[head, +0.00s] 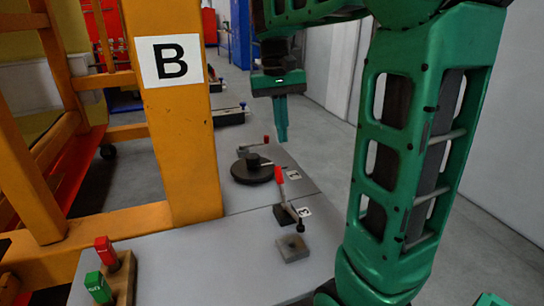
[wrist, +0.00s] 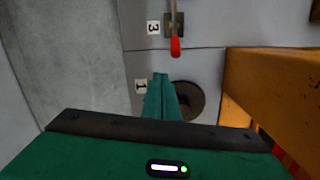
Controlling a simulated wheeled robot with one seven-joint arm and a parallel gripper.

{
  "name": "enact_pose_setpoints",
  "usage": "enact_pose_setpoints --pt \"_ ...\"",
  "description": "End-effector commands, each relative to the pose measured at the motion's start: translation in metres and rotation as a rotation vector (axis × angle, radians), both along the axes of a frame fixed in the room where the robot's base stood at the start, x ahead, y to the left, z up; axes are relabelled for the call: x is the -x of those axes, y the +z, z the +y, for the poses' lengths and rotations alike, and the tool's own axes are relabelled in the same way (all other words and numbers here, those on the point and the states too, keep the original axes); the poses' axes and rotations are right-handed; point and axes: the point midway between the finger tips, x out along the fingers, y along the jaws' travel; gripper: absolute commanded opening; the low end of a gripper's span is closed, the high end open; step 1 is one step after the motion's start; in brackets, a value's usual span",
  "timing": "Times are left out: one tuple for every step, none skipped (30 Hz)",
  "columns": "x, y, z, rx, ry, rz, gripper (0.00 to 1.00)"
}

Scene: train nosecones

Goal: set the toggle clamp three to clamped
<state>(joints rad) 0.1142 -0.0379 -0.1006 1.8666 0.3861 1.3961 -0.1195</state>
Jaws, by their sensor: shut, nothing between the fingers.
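Toggle clamp three (head: 284,213) stands on the grey table beside a label, which reads 3 in the wrist view. Its red handle (head: 280,178) rises steeply, leaning a little left in the head view. Its dark spindle tip (head: 300,226) is near a grey block (head: 292,248); I cannot tell whether they touch. The clamp also shows at the top of the wrist view, red handle end (wrist: 175,46) towards me. My gripper (head: 283,140) points down with its green fingers together and empty. It is above and beyond clamp three, near the dark disc, apart from the clamp.
A round dark disc (head: 249,171) lies behind clamp three, with another red-handled clamp (head: 266,139) beside it and a label 1 (wrist: 141,86). An orange post (head: 180,130) marked B stands left. Red and green switches (head: 104,252) are at the front left. Grey floor is open to the right.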

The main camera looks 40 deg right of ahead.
Motion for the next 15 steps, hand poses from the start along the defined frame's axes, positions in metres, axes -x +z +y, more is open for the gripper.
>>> enact_pose_setpoints --pt "-0.015 0.004 0.003 -0.003 0.006 0.004 0.00" --pt "-0.022 0.007 0.005 -0.005 0.009 0.008 0.00" --pt "-0.029 0.009 0.007 -0.008 0.012 0.008 0.00" --pt "-0.034 0.011 0.008 -0.009 0.014 0.010 0.00" --pt "-0.037 0.012 0.009 -0.011 0.014 0.012 0.00" --pt "-0.040 0.013 0.010 -0.013 0.015 0.013 0.00" --pt "-0.042 0.013 0.010 -0.013 0.015 0.014 0.00" --pt "-0.043 0.013 0.010 -0.013 0.016 0.014 0.00" --pt "-0.044 0.011 0.010 -0.014 0.016 0.015 0.00" --pt "-0.044 0.009 0.010 -0.014 0.014 0.016 0.00" --pt "-0.043 0.006 0.009 -0.013 0.014 0.016 0.00" --pt "-0.042 0.002 0.009 -0.013 0.015 0.016 0.00" --pt "-0.041 -0.001 0.008 -0.013 0.013 0.017 0.00" --pt "-0.040 -0.006 0.008 -0.013 0.013 0.017 0.00" --pt "-0.039 -0.012 0.007 -0.015 0.012 0.016 0.00"
